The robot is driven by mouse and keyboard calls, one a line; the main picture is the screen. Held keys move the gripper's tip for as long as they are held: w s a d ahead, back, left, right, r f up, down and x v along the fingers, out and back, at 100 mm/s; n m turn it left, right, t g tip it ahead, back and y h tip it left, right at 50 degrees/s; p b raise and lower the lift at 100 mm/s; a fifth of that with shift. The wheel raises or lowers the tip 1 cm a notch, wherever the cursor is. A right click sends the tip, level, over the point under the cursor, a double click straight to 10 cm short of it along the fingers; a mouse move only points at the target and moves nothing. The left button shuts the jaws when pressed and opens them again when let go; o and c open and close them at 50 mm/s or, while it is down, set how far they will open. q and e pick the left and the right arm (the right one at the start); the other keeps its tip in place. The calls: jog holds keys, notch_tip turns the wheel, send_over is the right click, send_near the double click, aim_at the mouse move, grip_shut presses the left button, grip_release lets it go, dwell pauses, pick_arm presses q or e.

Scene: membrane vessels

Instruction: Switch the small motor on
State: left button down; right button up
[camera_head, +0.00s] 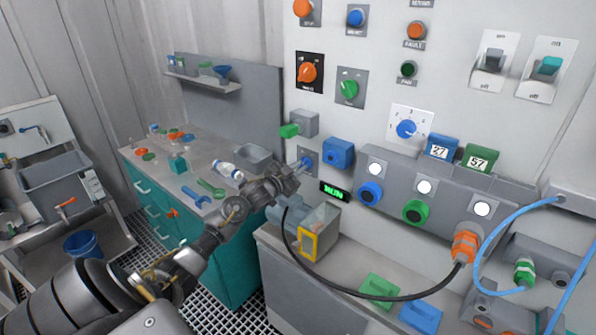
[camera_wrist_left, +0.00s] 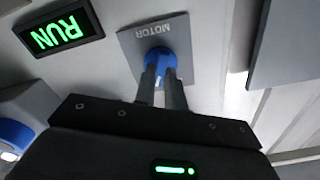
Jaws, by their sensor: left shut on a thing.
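The motor switch is a blue knob (camera_wrist_left: 160,58) on a grey plate (camera_wrist_left: 130,45) marked MOTOR. In the head view the knob (camera_head: 307,162) sits on the wall panel, left of a blue box. My left gripper (camera_head: 297,170) reaches it from the left. In the left wrist view the two fingers (camera_wrist_left: 160,82) are shut on the knob and hide part of it. The display (camera_head: 334,191) beside the switch is lit green and reads RUN; it also shows in the left wrist view (camera_wrist_left: 61,31). The small motor (camera_head: 300,215) stands below on the grey bench. My right gripper is not in view.
The panel holds other knobs, such as an orange one (camera_head: 309,72) and a green one (camera_head: 348,88). A black cable (camera_head: 375,296) loops across the bench to an orange plug (camera_head: 466,245). A teal cabinet (camera_head: 235,255) with loose tools stands left.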

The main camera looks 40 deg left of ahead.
pick_arm(q)
jog(key=shift+m, duration=0.5)
jog(key=c, duration=1.5)
grip_release()
jog(key=shift+o, duration=0.2)
jog(key=s+b, duration=0.2)
jog(key=s, duration=0.8)
jog(key=shift+s+d+b, duration=0.15)
jog(key=shift+s+b, duration=0.25)
jog(key=shift+f, duration=0.1)
